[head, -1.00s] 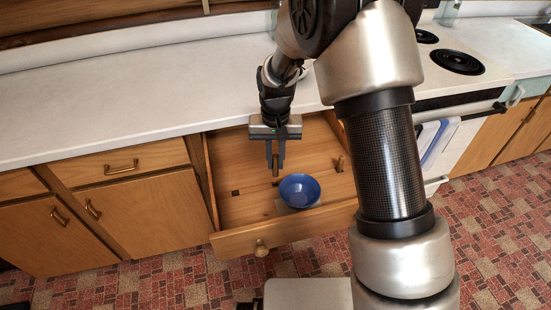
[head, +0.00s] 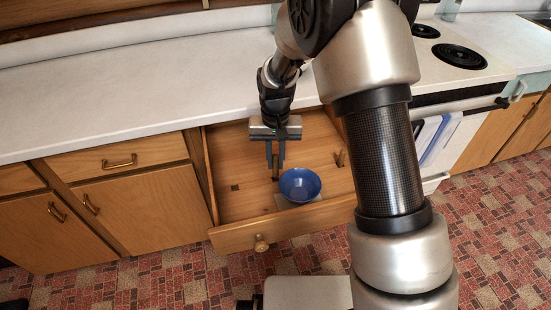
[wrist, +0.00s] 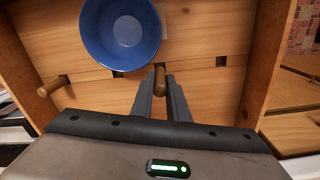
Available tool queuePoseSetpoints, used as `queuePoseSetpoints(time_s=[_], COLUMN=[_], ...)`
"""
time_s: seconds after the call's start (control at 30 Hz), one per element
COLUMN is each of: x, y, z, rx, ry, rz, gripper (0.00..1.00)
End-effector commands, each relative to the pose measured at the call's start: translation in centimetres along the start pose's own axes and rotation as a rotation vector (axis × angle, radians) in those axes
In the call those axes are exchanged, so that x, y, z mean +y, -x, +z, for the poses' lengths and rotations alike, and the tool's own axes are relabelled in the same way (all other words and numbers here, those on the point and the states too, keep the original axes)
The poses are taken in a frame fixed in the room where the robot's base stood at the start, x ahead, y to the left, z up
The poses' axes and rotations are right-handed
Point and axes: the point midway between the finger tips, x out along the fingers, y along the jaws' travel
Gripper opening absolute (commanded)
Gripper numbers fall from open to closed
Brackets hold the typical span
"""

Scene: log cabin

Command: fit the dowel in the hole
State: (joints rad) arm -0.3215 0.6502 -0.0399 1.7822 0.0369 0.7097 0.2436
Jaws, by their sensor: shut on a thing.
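My gripper (head: 275,164) is shut on a brown wooden dowel (wrist: 160,80) and holds it roughly upright over the open drawer (head: 235,240). In the head view the dowel's lower end is close to the drawer floor. Another wooden peg (head: 340,159) stands at the drawer's right side, at the left in the wrist view (wrist: 54,86).
A blue bowl (head: 300,184) sits just right and in front of my gripper, close to the dowel, on a pale flat patch (head: 300,204). The drawer walls enclose the space. A white countertop (head: 110,105) lies behind, and a stove (head: 455,60) at the right.

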Motion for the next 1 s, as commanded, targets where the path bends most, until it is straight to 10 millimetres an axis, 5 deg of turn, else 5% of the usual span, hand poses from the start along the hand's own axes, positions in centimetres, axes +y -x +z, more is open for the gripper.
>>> queuePoseSetpoints(time_s=[1.0], x=[0.0], y=[-2.6], z=[0.0], rx=[0.0], ry=[0.0], rz=[0.0], gripper=[0.0])
